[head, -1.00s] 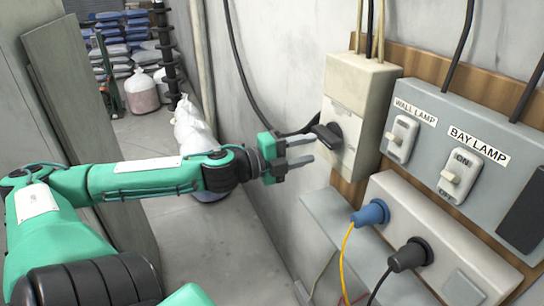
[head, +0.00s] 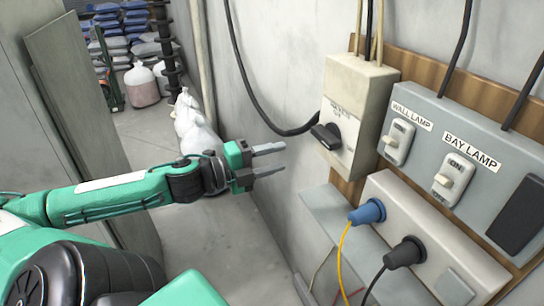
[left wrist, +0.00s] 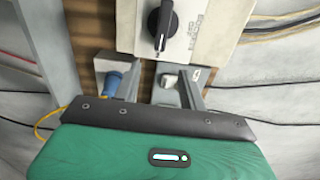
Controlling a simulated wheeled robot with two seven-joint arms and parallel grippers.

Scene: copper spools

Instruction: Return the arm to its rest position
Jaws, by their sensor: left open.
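My left gripper (head: 270,160) is in the middle of the head view, in front of the grey wall. Its two fingers are apart with nothing between them. The arm reaches in from the left, stretched out. A beige switch box (head: 360,105) with a black rotary knob (head: 327,136) is to the right of the gripper, with a gap between the fingertips and the knob. In the left wrist view the gripper (left wrist: 150,95) shows from behind, and the knob (left wrist: 162,25) is beyond it, near the top. My right gripper is not in view.
A grey panel (head: 447,120) with wall lamp (head: 399,139) and bay lamp (head: 455,178) switches is on the wooden board. Below is a socket strip (head: 440,235) with a blue plug (head: 368,211) and a black plug (head: 407,252). White sacks (head: 190,125) stand behind the arm.

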